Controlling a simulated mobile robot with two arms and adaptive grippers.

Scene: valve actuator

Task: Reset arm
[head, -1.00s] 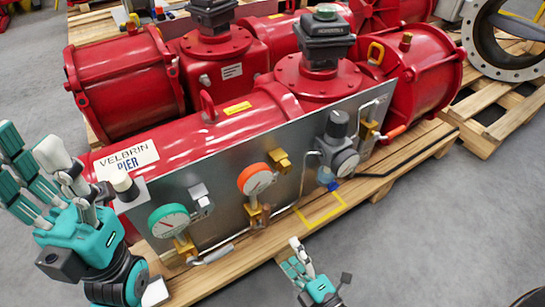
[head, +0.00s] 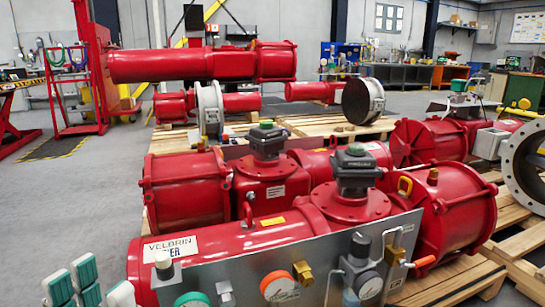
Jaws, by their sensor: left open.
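The red valve actuator (head: 213,252) lies on a wooden pallet in front of me, with a white label plate on its left end. A grey metal panel (head: 325,254) along its front carries a green-rimmed gauge (head: 192,299), an orange-rimmed gauge (head: 278,287), brass fittings and a dark regulator (head: 361,246). The lower part of the panel is cut off by the frame. My left gripper (head: 92,284) shows only its teal and white fingers at the bottom left, open and empty, apart from the actuator. My right gripper is out of view.
More red actuators (head: 186,188) stand close behind on pallets. A large flanged ring (head: 526,165) is at the right. A red press-like frame (head: 98,62) and workbenches (head: 400,72) stand farther back. Grey floor (head: 70,200) is free at the left.

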